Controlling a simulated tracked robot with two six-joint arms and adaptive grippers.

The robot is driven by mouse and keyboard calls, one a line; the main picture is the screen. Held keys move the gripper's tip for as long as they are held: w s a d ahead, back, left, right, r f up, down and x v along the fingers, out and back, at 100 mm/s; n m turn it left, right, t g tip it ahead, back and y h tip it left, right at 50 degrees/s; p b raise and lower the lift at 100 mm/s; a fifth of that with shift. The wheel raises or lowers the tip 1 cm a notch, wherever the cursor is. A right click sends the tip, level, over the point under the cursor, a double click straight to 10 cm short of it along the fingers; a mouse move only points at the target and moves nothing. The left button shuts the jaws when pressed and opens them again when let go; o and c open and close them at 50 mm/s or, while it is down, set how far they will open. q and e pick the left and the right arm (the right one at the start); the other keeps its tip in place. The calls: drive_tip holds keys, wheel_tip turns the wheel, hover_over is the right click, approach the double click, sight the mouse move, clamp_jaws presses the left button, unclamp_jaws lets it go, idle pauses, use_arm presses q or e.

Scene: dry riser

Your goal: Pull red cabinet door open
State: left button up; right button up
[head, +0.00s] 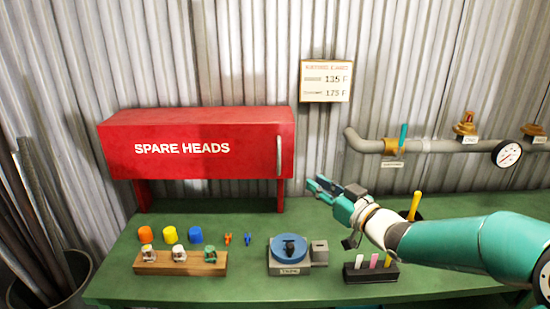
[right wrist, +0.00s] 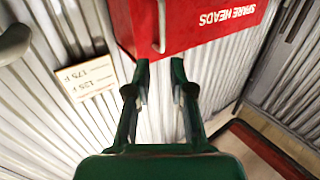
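The red cabinet (head: 220,165) marked "SPARE HEADS" stands on red legs at the back of the green bench. Its front door is shut, with a pale vertical bar handle (head: 279,156) near the right edge. My right gripper (head: 314,184) is open and empty, to the right of the handle and a little below it, apart from it. In the right wrist view the open fingers (right wrist: 162,72) point toward the cabinet (right wrist: 205,22), and the handle (right wrist: 160,26) shows just beyond the fingertips. My left gripper is not in view.
On the green bench (head: 240,236) are a wooden block (head: 180,263) with small heads, coloured caps, a blue round fixture (head: 289,249) and a black holder (head: 370,272). A grey pipe (head: 440,146) with a gauge runs along the right wall. A sign (head: 326,81) hangs above.

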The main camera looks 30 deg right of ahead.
sight(280, 161)
drive_tip(key=w+p, duration=0.1)
drive_tip(key=w, duration=0.4)
drive_tip(key=w+p, duration=0.1)
drive_tip(key=w, duration=0.4)
drive_tip(key=w+a+p, duration=0.1)
drive_tip(key=w, duration=0.4)
drive_tip(key=shift+w+f, duration=0.1)
drive_tip(key=shift+w, duration=0.25)
clamp_jaws()
drive_tip(key=shift+d, duration=0.15)
